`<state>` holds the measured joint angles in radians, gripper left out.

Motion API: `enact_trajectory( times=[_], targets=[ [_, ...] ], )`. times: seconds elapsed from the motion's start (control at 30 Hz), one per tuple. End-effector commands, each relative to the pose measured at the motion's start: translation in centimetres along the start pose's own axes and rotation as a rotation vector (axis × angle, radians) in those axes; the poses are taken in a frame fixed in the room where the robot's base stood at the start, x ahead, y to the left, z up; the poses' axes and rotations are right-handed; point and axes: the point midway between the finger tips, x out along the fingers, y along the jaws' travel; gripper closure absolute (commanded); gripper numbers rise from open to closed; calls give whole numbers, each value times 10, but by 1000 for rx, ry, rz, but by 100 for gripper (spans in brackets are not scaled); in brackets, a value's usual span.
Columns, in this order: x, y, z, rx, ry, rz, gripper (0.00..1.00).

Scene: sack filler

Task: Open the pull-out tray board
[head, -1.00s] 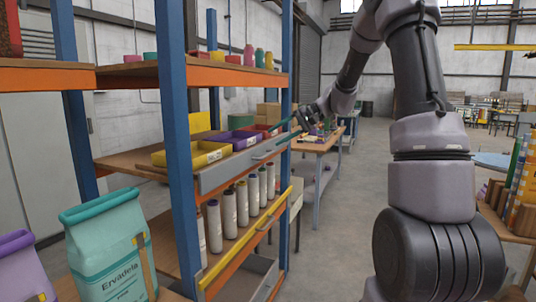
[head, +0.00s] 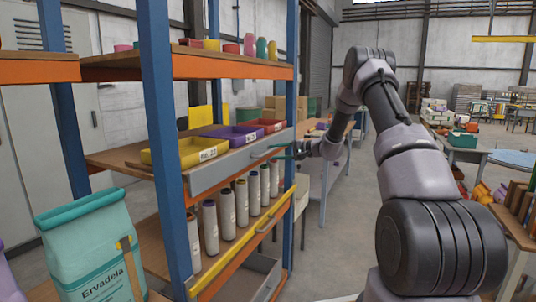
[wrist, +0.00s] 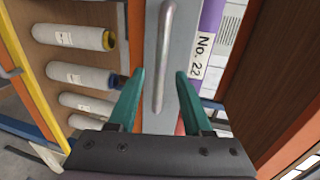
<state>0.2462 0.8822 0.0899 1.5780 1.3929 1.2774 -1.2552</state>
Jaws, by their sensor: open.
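The pull-out tray board has a long grey front panel (head: 215,176) at the middle level of the blue-and-orange rack. A metal bar handle (wrist: 162,55) stands on this panel. My gripper (head: 281,152) is at the right part of the panel in the head view. In the wrist view my gripper (wrist: 159,74) has its teal fingers apart, one on each side of the handle. The handle's lower end shows between the fingers, and I cannot tell whether either finger touches it.
White cylinders (head: 227,213) line the shelf below, behind a yellow rail (head: 240,245). A blue post (head: 167,150) stands left. Open floor lies right of the rack.

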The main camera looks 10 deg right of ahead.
Motion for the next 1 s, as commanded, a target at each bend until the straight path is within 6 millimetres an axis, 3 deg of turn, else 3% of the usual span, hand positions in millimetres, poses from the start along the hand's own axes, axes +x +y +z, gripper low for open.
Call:
enact_trajectory(
  times=[0.1, 0.23, 0.63, 0.67, 0.77, 0.8, 1.0],
  targets=[
    [21, 0, 1, -1, -2, 0, 50],
    [36, 0, 0, 0, 0, 0, 50],
    [44, 0, 0, 0, 0, 1, 50],
    [44, 0, 0, 0, 0, 1, 58],
    [44, 0, 0, 0, 0, 1, 96],
    [44, 0, 0, 0, 0, 1, 100],
    [44, 0, 0, 0, 0, 1, 100]
  ],
)
